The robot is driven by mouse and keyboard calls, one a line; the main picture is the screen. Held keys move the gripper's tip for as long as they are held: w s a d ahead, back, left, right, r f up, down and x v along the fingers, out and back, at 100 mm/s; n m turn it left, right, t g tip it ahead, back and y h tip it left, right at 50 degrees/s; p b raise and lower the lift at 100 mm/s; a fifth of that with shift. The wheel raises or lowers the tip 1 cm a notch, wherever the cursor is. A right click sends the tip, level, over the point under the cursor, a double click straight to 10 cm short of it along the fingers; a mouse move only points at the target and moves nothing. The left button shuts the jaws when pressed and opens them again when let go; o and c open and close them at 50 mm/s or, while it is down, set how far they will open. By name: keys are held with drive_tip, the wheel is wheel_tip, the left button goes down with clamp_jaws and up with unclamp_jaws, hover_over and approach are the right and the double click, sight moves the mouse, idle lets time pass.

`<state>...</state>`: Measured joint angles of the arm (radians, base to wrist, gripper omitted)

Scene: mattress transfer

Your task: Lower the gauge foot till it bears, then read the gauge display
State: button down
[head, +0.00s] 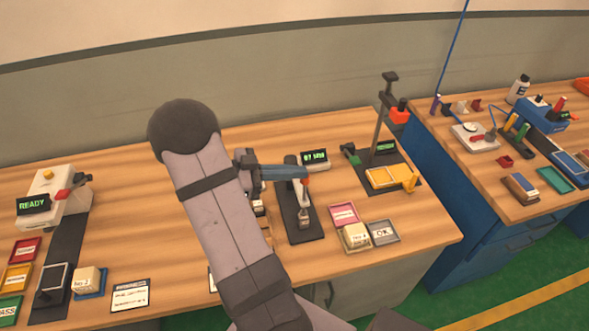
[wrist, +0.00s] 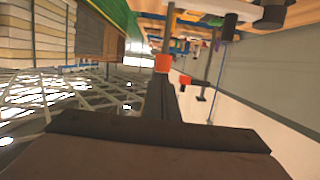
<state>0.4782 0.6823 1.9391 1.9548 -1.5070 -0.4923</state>
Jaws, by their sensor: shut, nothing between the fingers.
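A gauge with a dark base (head: 296,226) stands at the middle of the bench. Its green-lit display (head: 315,157) stands just behind; the characters are too small to read surely. A red-orange cap (head: 306,180) sits over a grey shaft at the gauge; it also seems to show in the wrist view (wrist: 163,62). Whether the foot bears on anything is hard to tell. My gripper (head: 298,172) reaches in from the left, its fingers shut and empty, with the tips at the cap. Whether they touch it I cannot tell. The fingers also show in the wrist view (wrist: 162,80).
A post stand (head: 379,130) with a red slider, display and yellow block is to the right. Pink (head: 343,212) and grey (head: 382,232) trays lie in front. A READY machine (head: 34,205) stands at left. My arm hides part of the bench.

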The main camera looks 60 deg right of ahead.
drive_tip(key=shift+f, duration=0.85)
drive_tip(key=shift+r, duration=0.1)
drive_tip(key=w+a+r, duration=0.6)
drive_tip(key=w+a, duration=0.1)
drive_tip(key=shift+r, duration=0.15)
idle(0.5)
